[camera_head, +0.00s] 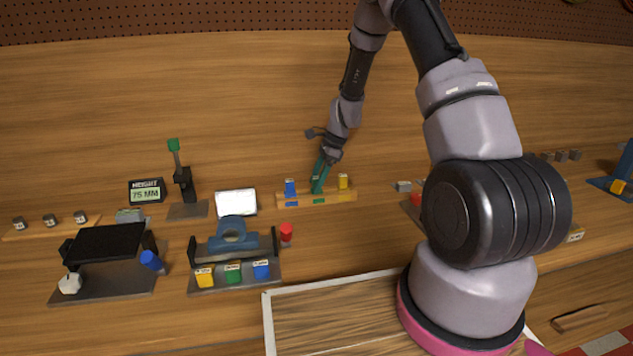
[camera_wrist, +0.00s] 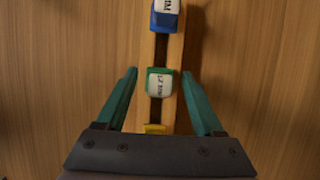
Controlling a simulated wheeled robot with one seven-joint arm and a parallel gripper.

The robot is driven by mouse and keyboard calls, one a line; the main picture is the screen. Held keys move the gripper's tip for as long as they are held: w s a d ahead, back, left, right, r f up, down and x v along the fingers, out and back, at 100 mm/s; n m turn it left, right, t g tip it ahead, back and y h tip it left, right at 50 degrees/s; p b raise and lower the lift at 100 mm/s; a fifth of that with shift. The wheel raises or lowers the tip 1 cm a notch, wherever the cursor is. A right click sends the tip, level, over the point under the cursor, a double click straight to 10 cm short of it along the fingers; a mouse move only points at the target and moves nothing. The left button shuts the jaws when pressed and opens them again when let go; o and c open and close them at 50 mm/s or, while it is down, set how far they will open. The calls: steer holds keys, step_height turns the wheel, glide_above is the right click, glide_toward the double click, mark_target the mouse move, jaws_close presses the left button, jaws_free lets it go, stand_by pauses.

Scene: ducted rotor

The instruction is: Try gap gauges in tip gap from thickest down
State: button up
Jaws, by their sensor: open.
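A wooden rack (camera_head: 330,197) holds a blue gauge (camera_head: 290,188), a green gauge (camera_wrist: 160,83) and a yellow gauge (camera_head: 343,181) in a row. Each of the blue and green gauges shows a white label in the wrist view; the text is hard to read. My gripper (camera_head: 319,176) is over the middle of the rack, its teal fingers open on either side of the green gauge, apart from it. In the head view the fingers mostly hide the green gauge. A blue ring-shaped housing (camera_head: 233,236) stands on a grey fixture with yellow, green and blue labelled blocks in front.
A red knob (camera_head: 286,233) is beside the fixture. A height display (camera_head: 146,191) and a stand with a green top (camera_head: 174,146) are behind it. A black device (camera_head: 105,243) is at left. A white-rimmed tray (camera_head: 335,287) lies in front. My arm hides part of the right bench.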

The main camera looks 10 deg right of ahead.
steer(key=s+d+r+n+t, duration=0.1)
steer(key=s+d+r, duration=0.1)
steer(key=r, duration=0.7)
steer(key=s+d+r+n, duration=0.1)
steer(key=d+r, duration=0.1)
steer(key=r, duration=0.8)
steer(key=s+r+n+t+h, duration=0.1)
steer(key=s+r+n+t, duration=0.2)
steer(key=s+r+n, duration=0.4)
steer(key=s+r, duration=0.9)
steer(key=shift+s+d+n+t+h, duration=0.4)
steer(key=s+n, duration=0.1)
steer(key=s, duration=0.2)
steer(key=s+r+n+t, duration=0.1)
steer(key=s, duration=0.2)
steer(key=s+d+r+n+t, duration=0.1)
steer(key=s+n, duration=0.1)
steer(key=s, duration=0.2)
steer(key=shift+s+r+h, duration=0.1)
steer(key=shift+h, duration=0.2)
steer(key=m+g+y, duration=0.2)
steer(key=m+g, duration=0.5)
steer(key=m, duration=0.7)
glide_above(291, 180)
steer(key=d, duration=0.4)
step_height(291, 180, down, 27)
steer(key=x, duration=1.1)
steer(key=shift+a, duration=0.3)
jaws_close()
